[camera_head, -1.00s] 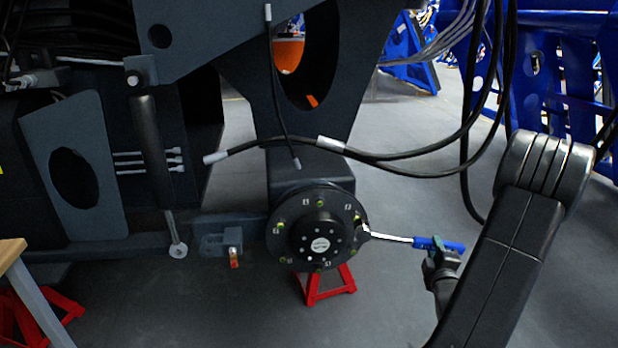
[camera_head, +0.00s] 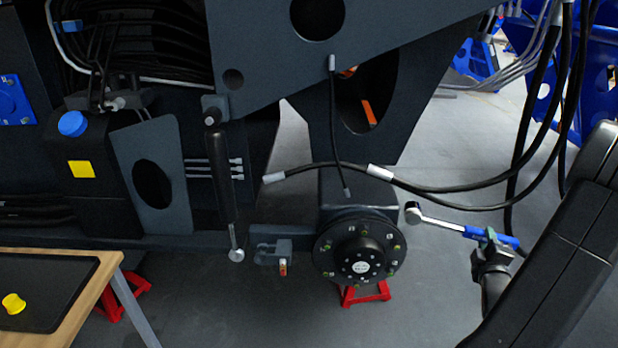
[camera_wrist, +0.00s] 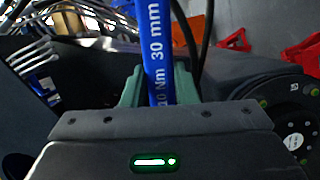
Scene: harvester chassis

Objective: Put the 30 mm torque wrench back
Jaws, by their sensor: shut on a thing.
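The 30 mm torque wrench (camera_head: 452,226) has a blue handle, a silver shaft and a dark socket head. My gripper (camera_head: 489,245) is shut on the blue handle at the right of the head view. The wrench points left, and its head is beside the upper right of the round hub (camera_head: 360,252), seemingly clear of it. In the wrist view, the handle (camera_wrist: 158,50) reads "30 mm" and stands between the green-grey fingers (camera_wrist: 158,88). The wrench's head is not clear there.
A wooden-edged table (camera_head: 105,282) with a dark mat and a yellow cap (camera_head: 13,304) is at the lower left. Black hoses (camera_head: 450,188) hang above the wrench. A red stand (camera_head: 365,293) is under the hub.

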